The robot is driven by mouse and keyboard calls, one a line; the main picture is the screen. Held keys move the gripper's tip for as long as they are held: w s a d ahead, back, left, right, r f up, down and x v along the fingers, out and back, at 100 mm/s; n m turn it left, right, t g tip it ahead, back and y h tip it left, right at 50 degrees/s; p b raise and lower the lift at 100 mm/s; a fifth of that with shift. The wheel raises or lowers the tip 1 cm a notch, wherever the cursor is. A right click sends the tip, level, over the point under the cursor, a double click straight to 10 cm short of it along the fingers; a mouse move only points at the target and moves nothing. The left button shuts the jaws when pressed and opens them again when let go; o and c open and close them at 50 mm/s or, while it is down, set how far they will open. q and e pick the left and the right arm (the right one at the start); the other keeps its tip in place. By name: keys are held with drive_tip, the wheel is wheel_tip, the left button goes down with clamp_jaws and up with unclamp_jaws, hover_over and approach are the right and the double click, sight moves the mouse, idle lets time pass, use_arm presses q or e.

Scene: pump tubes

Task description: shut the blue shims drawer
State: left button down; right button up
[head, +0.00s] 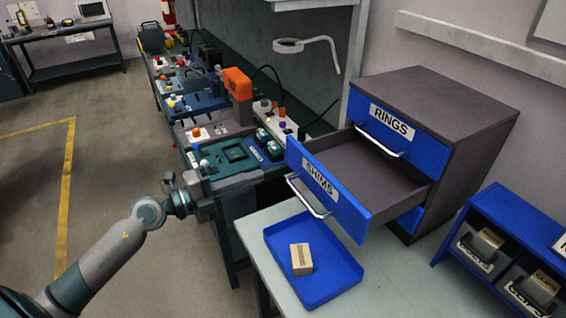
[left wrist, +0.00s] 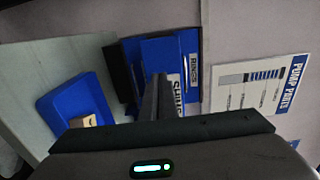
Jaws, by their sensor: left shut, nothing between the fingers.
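The blue shims drawer (head: 345,212) is pulled far out of the dark cabinet (head: 445,100), and its grey interior shows empty. Its front carries a SHIMS label and a light bar handle (head: 308,198). The blue rings drawer (head: 415,145) above it is closed. My left gripper (head: 258,178) is shut and empty, to the left of the shims drawer front and apart from it in the head view. In the left wrist view, the shut fingers (left wrist: 160,95) point toward the drawer front (left wrist: 176,108) and hide part of its label. My right gripper is not in view.
A blue tray (head: 285,275) with a small tan box (head: 301,259) lies on the pale table below the drawer. A blue bin rack (head: 510,225) stands at the right. A cluttered workbench (head: 215,125) runs behind my left gripper. A PUMP PARTS poster (left wrist: 262,85) shows in the wrist view.

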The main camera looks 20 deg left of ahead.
sight(296, 163)
use_arm(q)
drive_tip(key=p+x, duration=0.3)
drive_tip(key=x, duration=0.4)
drive_tip(key=shift+w+d+r, duration=0.1)
drive_tip(key=shift+w+d, duration=0.15)
drive_tip(key=shift+w, duration=0.1)
drive_tip(key=shift+w+d, duration=0.35)
drive_tip(key=shift+w, duration=0.05)
